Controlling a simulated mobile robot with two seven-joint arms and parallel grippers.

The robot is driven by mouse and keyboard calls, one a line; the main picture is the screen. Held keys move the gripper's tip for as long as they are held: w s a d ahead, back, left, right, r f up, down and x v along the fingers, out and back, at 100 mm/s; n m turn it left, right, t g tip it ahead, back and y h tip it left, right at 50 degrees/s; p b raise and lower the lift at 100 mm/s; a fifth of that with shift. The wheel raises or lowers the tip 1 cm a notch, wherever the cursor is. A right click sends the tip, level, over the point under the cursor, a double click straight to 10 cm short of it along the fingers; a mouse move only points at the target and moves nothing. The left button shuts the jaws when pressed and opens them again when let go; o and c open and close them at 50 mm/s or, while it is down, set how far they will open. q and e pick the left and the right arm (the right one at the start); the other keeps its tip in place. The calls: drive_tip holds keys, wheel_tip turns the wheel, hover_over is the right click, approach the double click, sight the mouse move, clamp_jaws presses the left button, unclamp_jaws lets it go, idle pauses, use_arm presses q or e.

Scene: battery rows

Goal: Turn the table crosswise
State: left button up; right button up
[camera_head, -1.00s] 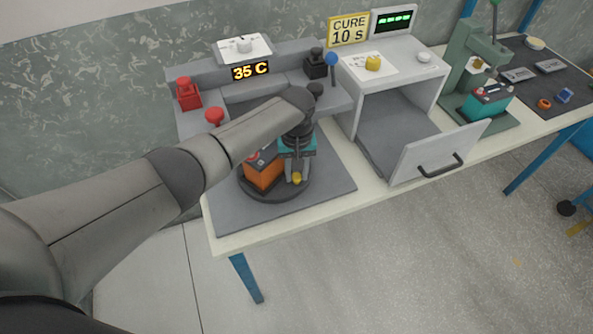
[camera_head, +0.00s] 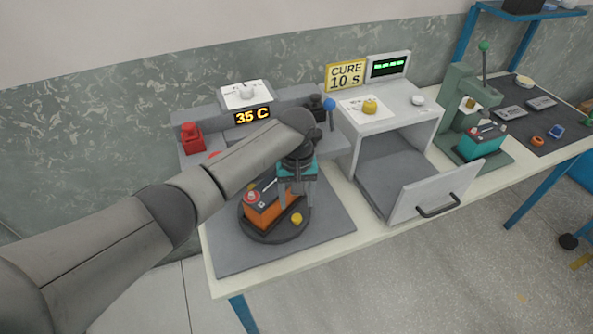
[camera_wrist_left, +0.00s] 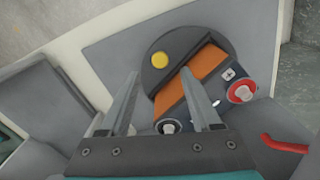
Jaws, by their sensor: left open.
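The round dark turntable (camera_head: 262,234) sits on a grey mat at the left end of the bench. It carries an orange battery (camera_head: 262,214) with a dark top and a red terminal, lying at a slant, and a yellow knob (camera_head: 296,218) near its rim. My left gripper (camera_head: 296,203) is open and empty, pointing down above the knob side of the disc. In the left wrist view the fingers (camera_wrist_left: 159,76) are spread, with the knob (camera_wrist_left: 159,60) and orange battery (camera_wrist_left: 195,74) beyond them. The arm hides part of the panel behind. My right gripper is not in view.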

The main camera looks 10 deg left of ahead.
use_arm(q)
wheel_tip(320, 180, up, 9)
drive_tip(key=p, duration=0.1)
idle(0.3)
